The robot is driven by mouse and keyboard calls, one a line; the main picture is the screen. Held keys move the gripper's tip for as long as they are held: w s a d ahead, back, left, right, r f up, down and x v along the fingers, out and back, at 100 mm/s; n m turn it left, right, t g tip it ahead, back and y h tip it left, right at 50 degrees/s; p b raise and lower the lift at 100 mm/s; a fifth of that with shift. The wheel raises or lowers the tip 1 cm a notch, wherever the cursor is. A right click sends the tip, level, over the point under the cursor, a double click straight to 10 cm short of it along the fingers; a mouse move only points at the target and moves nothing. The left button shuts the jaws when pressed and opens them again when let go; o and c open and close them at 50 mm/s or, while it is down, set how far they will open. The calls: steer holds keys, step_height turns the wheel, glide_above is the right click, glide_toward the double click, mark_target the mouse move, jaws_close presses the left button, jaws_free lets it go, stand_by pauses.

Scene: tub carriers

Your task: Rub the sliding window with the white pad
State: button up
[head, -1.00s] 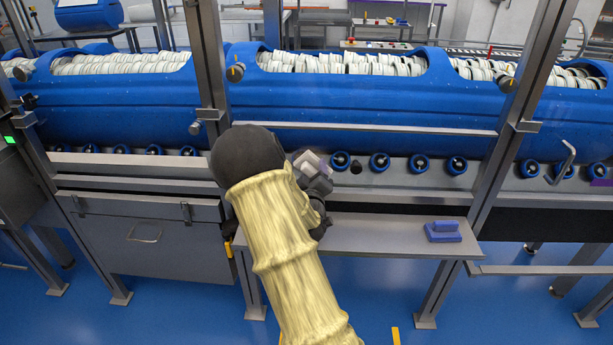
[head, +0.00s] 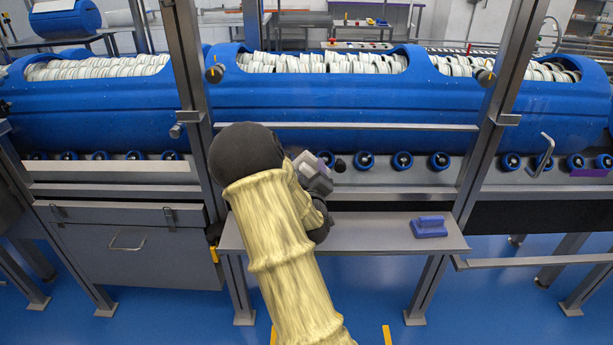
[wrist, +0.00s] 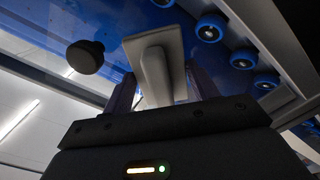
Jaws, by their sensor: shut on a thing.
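My gripper (head: 318,172) is shut on the white pad (wrist: 150,60), holding it by its raised handle between the two fingers. In the head view the pad (head: 304,160) is small and partly hidden by my arm. The sliding window (head: 415,142) is a clear pane between two steel posts, in front of the blue tubs. A round black knob (head: 340,165) is on it, just right of my gripper; the wrist view shows this knob (wrist: 85,57) left of the pad. The pad is at or close to the pane; I cannot tell whether it touches.
A steel shelf (head: 375,238) juts out below the window, with a blue handled block (head: 429,227) on its right part. A horizontal rail (head: 400,127) crosses in front of the tubs. Steel posts stand left (head: 188,90) and right (head: 498,115) of the window.

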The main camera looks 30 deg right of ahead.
steer(key=shift+w, duration=0.1)
steer(key=shift+r, duration=0.1)
stand_by(0.3)
steer(key=shift+w+a, duration=0.15)
steer(key=shift+a, duration=0.05)
steer(key=shift+w+a, duration=0.45)
steer(key=shift+a, duration=0.25)
steer(key=shift+w+a, duration=0.45)
steer(key=shift+a, duration=0.2)
steer(key=shift+a, duration=0.1)
steer(key=shift+w+a, duration=0.5)
steer(key=shift+a, duration=0.2)
steer(key=shift+w+a, duration=0.5)
steer(key=shift+a, duration=0.2)
